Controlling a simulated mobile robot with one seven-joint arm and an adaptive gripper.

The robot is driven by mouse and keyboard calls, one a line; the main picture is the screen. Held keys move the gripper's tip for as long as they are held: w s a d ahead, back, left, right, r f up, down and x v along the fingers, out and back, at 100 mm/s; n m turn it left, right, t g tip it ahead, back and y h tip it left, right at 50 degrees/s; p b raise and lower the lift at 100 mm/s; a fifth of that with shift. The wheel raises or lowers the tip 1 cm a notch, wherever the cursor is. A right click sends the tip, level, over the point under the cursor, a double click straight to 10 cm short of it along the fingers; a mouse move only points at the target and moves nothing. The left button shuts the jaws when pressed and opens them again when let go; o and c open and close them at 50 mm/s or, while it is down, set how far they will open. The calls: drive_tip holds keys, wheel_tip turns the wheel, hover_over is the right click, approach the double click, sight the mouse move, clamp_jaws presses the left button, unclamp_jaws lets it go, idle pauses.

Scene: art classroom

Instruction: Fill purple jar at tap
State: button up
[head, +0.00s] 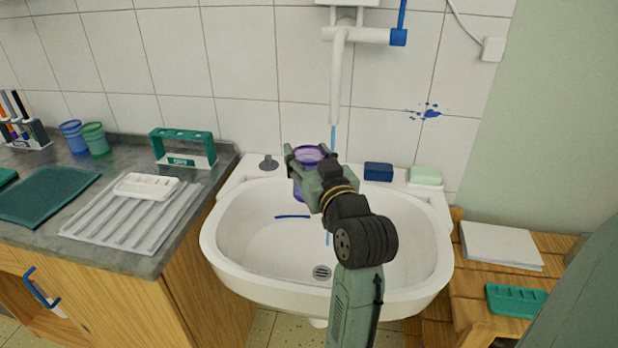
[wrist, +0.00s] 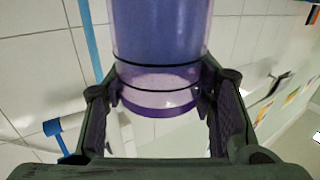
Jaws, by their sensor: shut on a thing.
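My gripper (head: 307,172) is shut on the purple jar (head: 311,153), over the back part of the white sink (head: 225,245). The wrist view (wrist: 155,95) shows a finger on each side of the jar (wrist: 160,35), and that view looks upside down. The jar is see-through and seems upright. Blue-violet liquid fills it to about one of two dark lines near its rim; the band by the rim is clear. The white tap (head: 338,75) has a blue lever (head: 399,37). A thin blue water stream (head: 333,140) falls from its spout, to the jar's right and apart from it.
A dark blue block (head: 378,171) and a pale green soap (head: 425,176) sit on the sink's back rim. The left counter (head: 115,190) holds a draining tray (head: 130,220), a green rack (head: 183,148) and two cups (head: 95,138). A wooden stand (head: 470,290) is at right.

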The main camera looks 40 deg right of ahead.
drive_tip(key=s+a, duration=0.1)
drive_tip(key=a, duration=0.5)
drive_tip(key=shift+a, duration=0.35)
drive_tip(key=shift+s, duration=0.1)
idle(0.5)
